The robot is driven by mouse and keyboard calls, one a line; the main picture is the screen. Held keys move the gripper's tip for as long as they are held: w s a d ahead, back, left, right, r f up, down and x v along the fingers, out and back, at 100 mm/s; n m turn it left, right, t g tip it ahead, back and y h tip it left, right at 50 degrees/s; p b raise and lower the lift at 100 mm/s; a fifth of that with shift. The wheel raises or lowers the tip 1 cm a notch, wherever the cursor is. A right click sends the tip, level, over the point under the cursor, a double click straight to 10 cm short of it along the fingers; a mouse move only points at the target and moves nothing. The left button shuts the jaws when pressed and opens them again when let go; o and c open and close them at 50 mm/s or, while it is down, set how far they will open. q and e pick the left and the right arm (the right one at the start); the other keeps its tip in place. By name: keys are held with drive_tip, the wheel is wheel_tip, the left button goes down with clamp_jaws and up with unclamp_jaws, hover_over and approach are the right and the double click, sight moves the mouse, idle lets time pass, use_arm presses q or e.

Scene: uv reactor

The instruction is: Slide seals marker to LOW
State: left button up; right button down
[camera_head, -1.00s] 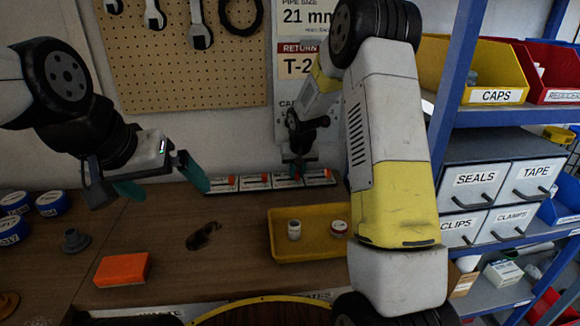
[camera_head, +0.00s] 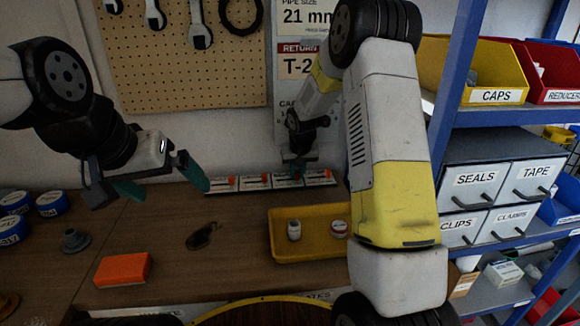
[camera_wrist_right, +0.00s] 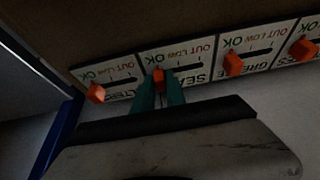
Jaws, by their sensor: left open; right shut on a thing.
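The seals card is the second from the right in the row of stock cards in the head view (camera_head: 287,181). In the right wrist view the seals card (camera_wrist_right: 195,65) appears upside down, with OUT, LOW and OK over a slot. Its orange seals marker (camera_wrist_right: 158,75) is near the OK end. My right gripper (camera_wrist_right: 159,88) is shut on this marker, its teal fingers partly hiding it; it also shows in the head view (camera_head: 297,170). My left gripper (camera_head: 165,186) is open and empty above the bench, left of the cards.
Neighbouring cards carry their own orange markers, including the grease marker (camera_wrist_right: 233,64) and filters marker (camera_wrist_right: 96,93). A yellow tray (camera_head: 312,251) with two small items lies in front of the cards. An orange block (camera_head: 122,269) lies front left. A blue-framed shelf (camera_head: 450,110) stands right.

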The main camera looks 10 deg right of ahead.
drive_tip(key=a, duration=0.3)
drive_tip(key=shift+a, duration=0.2)
drive_tip(key=c, duration=1.4)
unclamp_jaws()
drive_tip(key=shift+d, duration=0.1)
drive_tip(key=shift+o, duration=0.2)
drive_tip(key=shift+r, duration=0.1)
drive_tip(key=v, duration=0.7)
drive_tip(key=shift+s+r, duration=0.2)
drive_tip(key=shift+r, duration=0.1)
